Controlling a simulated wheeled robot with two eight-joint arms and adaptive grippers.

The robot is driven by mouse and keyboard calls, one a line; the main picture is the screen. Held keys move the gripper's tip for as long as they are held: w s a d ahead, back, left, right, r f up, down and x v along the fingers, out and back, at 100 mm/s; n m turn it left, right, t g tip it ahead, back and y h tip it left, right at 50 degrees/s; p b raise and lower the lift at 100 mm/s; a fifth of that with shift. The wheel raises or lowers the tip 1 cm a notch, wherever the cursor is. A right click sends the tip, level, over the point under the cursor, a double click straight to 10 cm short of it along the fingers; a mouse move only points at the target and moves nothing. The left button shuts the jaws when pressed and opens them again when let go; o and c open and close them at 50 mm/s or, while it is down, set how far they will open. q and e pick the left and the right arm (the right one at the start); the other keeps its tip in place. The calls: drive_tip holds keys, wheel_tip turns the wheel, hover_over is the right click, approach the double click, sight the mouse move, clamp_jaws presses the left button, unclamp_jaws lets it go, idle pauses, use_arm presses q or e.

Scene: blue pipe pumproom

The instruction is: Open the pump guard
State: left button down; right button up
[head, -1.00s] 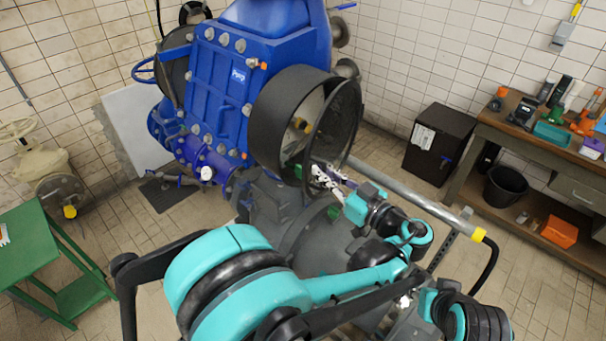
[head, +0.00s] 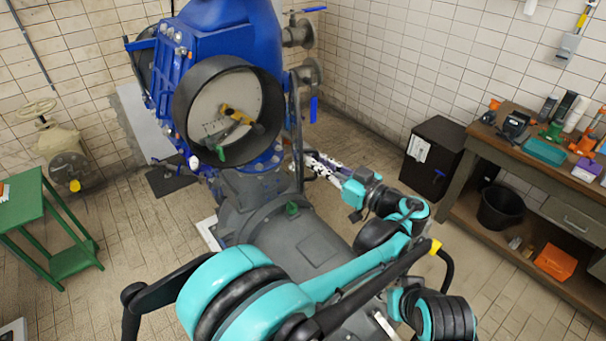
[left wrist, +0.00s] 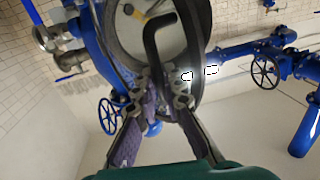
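The pump guard (head: 297,130) is a dark round piece at the right side of the black round housing (head: 180,115) on the blue pump. In the head view it shows nearly edge-on, swung away from the housing mouth. Inside the mouth are a pale disc (head: 210,115) and a yellow part (head: 238,113). My left gripper (head: 312,163) is beside the guard. In the left wrist view the guard's black bent handle (left wrist: 150,45) runs down between the fingertips (left wrist: 161,92), which look closed on it; the exact contact is partly hidden. My right gripper is not in view.
A grey motor (head: 285,235) lies below the pump, under my left arm. A workbench (head: 480,150) with tools, a black cabinet (head: 437,150) and a bucket (head: 498,205) stand at right. A green table (head: 40,215) stands at left. Floor between motor and cabinet is partly clear.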

use_arm(q)
drive_tip(key=shift+s+a+r, duration=0.4)
drive_tip(key=shift+s+a, duration=0.05)
drive_tip(key=shift+s, duration=0.2)
drive_tip(key=c, duration=1.9)
unclamp_jaws()
drive_tip(key=shift+d, duration=0.5)
wheel_tip(320, 180, up, 10)
drive_tip(key=shift+w, duration=0.35)
drive_tip(key=shift+f, duration=0.1)
drive_tip(key=shift+c, duration=0.2)
